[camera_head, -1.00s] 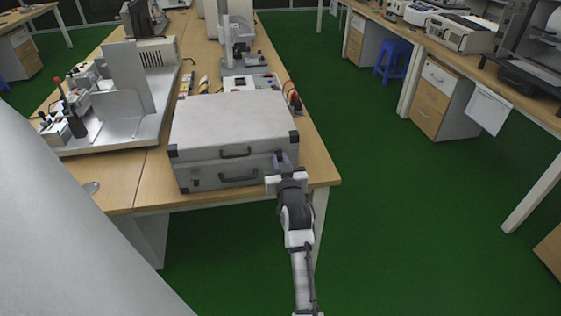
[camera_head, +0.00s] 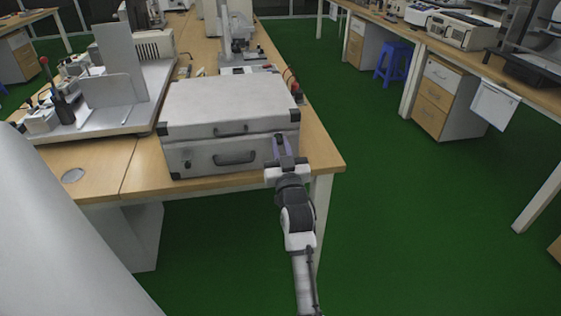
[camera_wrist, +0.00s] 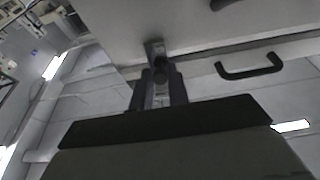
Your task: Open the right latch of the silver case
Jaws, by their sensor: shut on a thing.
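The silver case (camera_head: 225,108) lies flat on the wooden table with its lid down. Its front faces me and has two dark handles. The left latch (camera_head: 187,163) shows near the front left. My gripper (camera_head: 282,144) is at the right part of the front, its fingers pointing at the case and covering the right latch in the head view. In the wrist view, my gripper's fingers (camera_wrist: 158,85) are closed around the metal right latch (camera_wrist: 155,50) near the lid seam. A dark handle (camera_wrist: 250,69) is to its right there. The latch's exact position is unclear.
A metal fixture (camera_head: 115,90) stands on the table left of the case. An instrument (camera_head: 238,45) stands behind it. The wooden table's (camera_head: 328,150) right edge is close to the case. Green floor is clear to the right, with a blue stool (camera_head: 393,62) farther back.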

